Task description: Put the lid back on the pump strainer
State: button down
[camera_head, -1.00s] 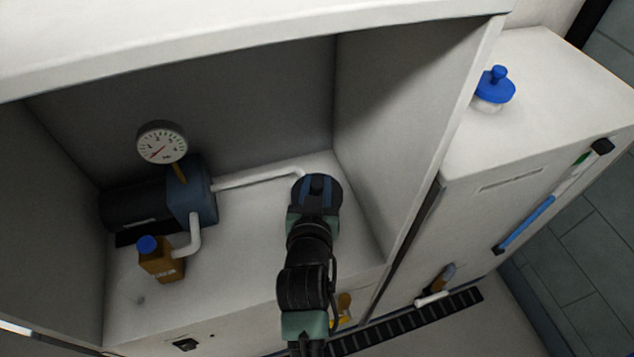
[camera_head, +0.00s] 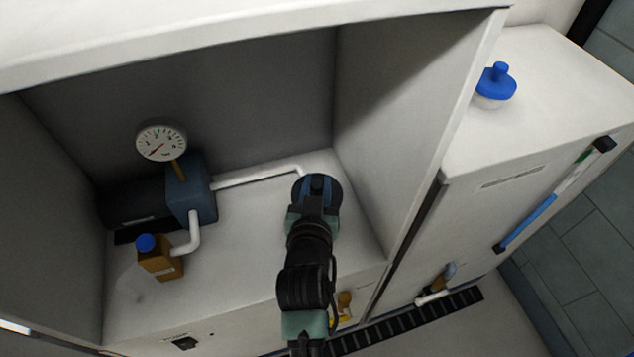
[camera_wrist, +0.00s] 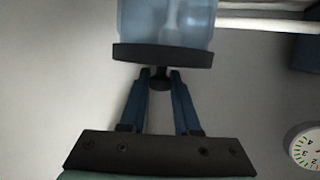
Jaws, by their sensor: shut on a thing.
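My gripper (camera_head: 316,188) is inside the open bay, right of the pump. In the wrist view its blue fingers (camera_wrist: 160,77) are shut on the small knob of the black lid (camera_wrist: 163,56). The lid shows edge-on there, lying against the rim of the clear bluish strainer bowl (camera_wrist: 165,22) with no gap that I can see. In the head view the dark lid (camera_head: 335,193) shows around my gripper, and the strainer bowl is hidden beneath. The pump (camera_head: 190,190) stands to the left, with a white pipe (camera_head: 255,180) running toward the strainer.
A pressure gauge (camera_head: 161,143) rises above the pump. A brown bottle with a blue cap (camera_head: 158,260) stands in front of it. The bay's side wall (camera_head: 400,130) is close on the right. A blue-lidded jar (camera_head: 495,88) sits on the neighbouring cabinet. The bay floor between pump and gripper is clear.

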jog(key=shift+f+b, duration=0.35)
dwell(0.3)
jog(key=c, duration=0.5)
grip_release()
jog(key=shift+c, duration=0.2)
jog(key=shift+s, duration=0.1)
jog(key=v, duration=1.2)
jog(key=shift+s+r, duration=0.15)
jog(key=shift+s, duration=0.15)
jog(key=shift+s, duration=0.1)
